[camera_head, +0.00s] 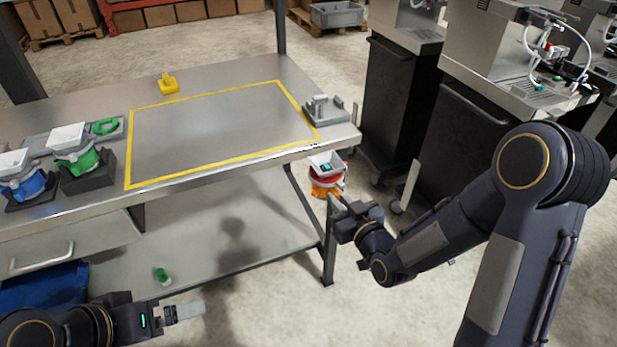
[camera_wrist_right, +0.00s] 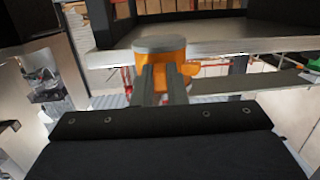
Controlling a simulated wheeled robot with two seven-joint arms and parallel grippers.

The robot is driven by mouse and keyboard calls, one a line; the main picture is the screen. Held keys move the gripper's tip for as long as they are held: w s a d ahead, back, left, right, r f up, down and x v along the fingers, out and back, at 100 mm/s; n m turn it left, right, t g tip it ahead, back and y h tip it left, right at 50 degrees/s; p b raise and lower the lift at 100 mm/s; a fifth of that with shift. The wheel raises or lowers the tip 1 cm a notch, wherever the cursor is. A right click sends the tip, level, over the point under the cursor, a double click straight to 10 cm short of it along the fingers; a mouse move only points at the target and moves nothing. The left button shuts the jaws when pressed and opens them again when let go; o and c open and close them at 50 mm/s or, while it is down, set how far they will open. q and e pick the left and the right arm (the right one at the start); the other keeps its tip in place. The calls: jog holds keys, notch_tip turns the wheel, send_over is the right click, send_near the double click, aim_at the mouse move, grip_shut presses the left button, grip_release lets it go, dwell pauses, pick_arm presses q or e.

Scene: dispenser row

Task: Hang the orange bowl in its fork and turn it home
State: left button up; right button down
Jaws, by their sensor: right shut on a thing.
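The orange bowl (camera_head: 323,189), with a red band and a pale square hopper above it, hangs in the air just off the table's right front corner. My right gripper (camera_head: 336,202) is shut on it from below right. In the right wrist view the orange bowl (camera_wrist_right: 180,62) shows beyond the fingers (camera_wrist_right: 164,82), with a grey top and an orange lug at its right. A grey bracket with upright parts (camera_head: 322,110) sits on the table's right corner; I cannot tell if it is the fork. My left gripper (camera_head: 188,312) is low at the left, apart from everything.
The steel table (camera_head: 230,72) has a clear area outlined in yellow. Blue (camera_head: 30,183) and green (camera_head: 82,160) units stand at its left, with a yellow piece (camera_head: 168,84) behind. A green item (camera_head: 161,274) is on the lower shelf. Machines on dark cabinets (camera_head: 400,100) stand at the right.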

jog(key=s+d+f+m+t+h, duration=0.1)
jog(key=s+d+f+m+h, duration=0.1)
jog(key=d+f+m+h, duration=0.2)
jog(key=d+f+h, duration=0.2)
jog(key=d, duration=0.2)
jog(key=shift+s+d+f, duration=0.4)
jog(key=shift+r, duration=0.1)
